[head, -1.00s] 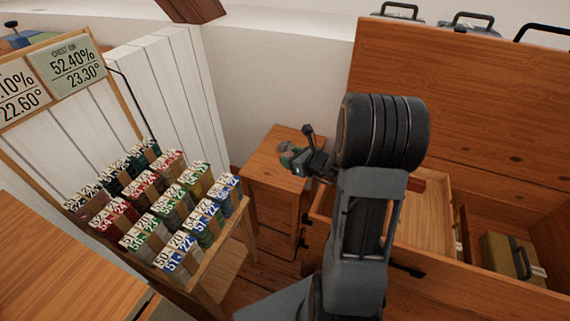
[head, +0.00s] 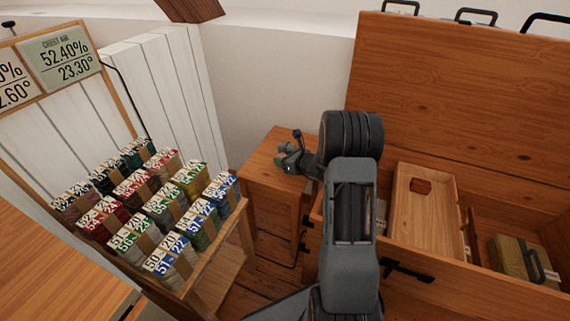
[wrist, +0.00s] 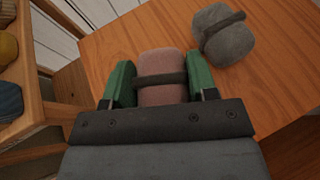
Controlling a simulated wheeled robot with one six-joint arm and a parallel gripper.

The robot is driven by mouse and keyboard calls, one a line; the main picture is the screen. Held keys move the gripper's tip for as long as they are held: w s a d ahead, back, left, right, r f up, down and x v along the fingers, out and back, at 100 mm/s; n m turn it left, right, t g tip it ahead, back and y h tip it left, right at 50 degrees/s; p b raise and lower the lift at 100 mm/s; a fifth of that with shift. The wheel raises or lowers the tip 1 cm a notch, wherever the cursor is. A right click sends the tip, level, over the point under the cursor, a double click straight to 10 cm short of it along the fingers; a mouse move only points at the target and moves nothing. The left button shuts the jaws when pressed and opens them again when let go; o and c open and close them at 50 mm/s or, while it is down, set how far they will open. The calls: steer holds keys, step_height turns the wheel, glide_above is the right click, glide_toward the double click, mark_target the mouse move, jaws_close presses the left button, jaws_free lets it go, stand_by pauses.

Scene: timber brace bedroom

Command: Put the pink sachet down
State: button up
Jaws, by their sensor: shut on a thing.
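The pink sachet (wrist: 162,78) is a soft, rounded bundle with a dark band around its middle. My gripper (wrist: 160,82) is shut on it, with one green finger on each side. In the head view my gripper (head: 284,157) is over the small wooden side table (head: 262,172), and the sachet is too small or hidden to make out. In the wrist view the wooden top (wrist: 120,45) lies below the sachet. I cannot tell whether the sachet touches it. A grey sachet (wrist: 228,42) with a dark band lies on that top, right of my gripper and apart from it.
A rack (head: 215,275) of numbered, coloured bundles stands at left.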

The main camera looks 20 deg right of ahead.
steer(key=shift+f, duration=0.65)
steer(key=shift+f, duration=0.1)
steer(key=shift+f+b, duration=0.15)
steer(key=shift+b, duration=0.2)
steer(key=o, duration=0.9)
